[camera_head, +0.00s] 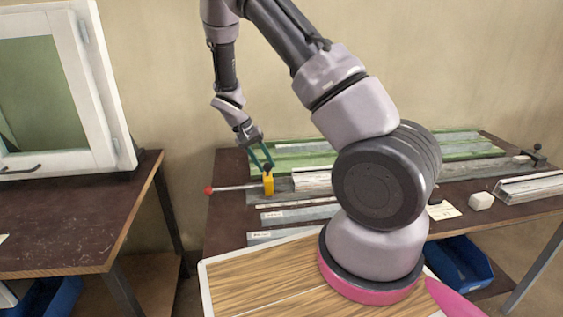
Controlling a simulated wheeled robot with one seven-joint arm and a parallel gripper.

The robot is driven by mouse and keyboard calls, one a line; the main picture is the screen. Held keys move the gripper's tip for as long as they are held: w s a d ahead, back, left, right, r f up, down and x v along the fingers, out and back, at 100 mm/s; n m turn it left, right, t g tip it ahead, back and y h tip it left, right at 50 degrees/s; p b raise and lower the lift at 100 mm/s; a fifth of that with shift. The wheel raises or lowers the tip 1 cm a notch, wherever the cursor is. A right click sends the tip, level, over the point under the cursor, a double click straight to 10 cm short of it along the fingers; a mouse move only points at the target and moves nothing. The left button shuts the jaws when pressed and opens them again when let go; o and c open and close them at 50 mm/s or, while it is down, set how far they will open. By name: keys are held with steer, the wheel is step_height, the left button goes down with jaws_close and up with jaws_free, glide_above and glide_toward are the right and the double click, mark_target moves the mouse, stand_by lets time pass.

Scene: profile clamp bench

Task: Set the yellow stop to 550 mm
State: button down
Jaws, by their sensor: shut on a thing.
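The yellow stop (268,186) stands upright on the bench at the left end of a long grey rail. A dark knob (267,168) sits on its top. A metal rod with a red ball end (209,190) reaches out to its left. My gripper (265,167) comes down from above with teal fingers, shut on the dark top of the yellow stop. A pale profile (312,180) lies just right of the stop, and my arm hides where it continues. Scale marks are too small to read.
The dark bench (225,225) carries green-backed rails (300,152) behind and loose metal strips (290,217) in front. A clamp (537,154), a white block (481,201), a card (443,211) and a metal profile (530,187) lie at right. A window frame (60,90) stands left.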

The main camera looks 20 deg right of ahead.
steer(key=a, duration=0.2)
steer(key=shift+w+a, duration=0.3)
steer(key=shift+a, duration=0.05)
steer(key=c, duration=0.5)
jaws_free()
steer(key=shift+r, duration=0.1)
steer(key=v, duration=1)
steer(key=shift+a+r, duration=0.15)
steer(key=shift+r, duration=0.15)
